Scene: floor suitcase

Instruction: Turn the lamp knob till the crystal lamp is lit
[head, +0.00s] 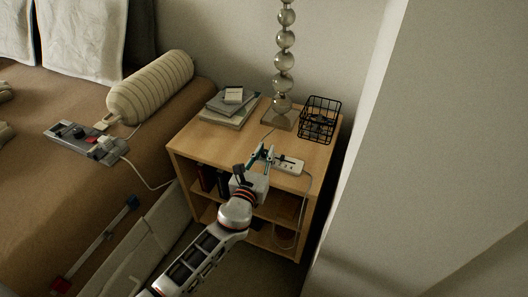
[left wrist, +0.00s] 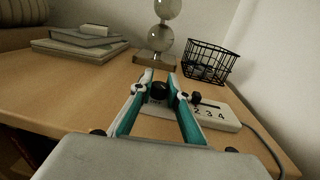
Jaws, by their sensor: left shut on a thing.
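The crystal lamp (head: 284,62) is a stack of smoky glass balls on a square base at the back of the wooden nightstand (head: 196,138). Its balls look grey and unlit; the lower ones also show in the left wrist view (left wrist: 160,38). A white control box (head: 289,165) lies near the nightstand's front right, with numbers and a slider in the left wrist view (left wrist: 216,114). A black round lamp knob (left wrist: 158,91) is on its left part. My left gripper (head: 262,153) is shut on this knob, its teal fingers (left wrist: 157,80) on either side. My right gripper is out of view.
A black wire basket (head: 318,120) stands right of the lamp. Books (head: 230,107) are stacked at the back left. A cable runs off the box's right end. The bed (head: 40,190) on the left holds a bolster and another control panel (head: 86,142). A wall closes the right.

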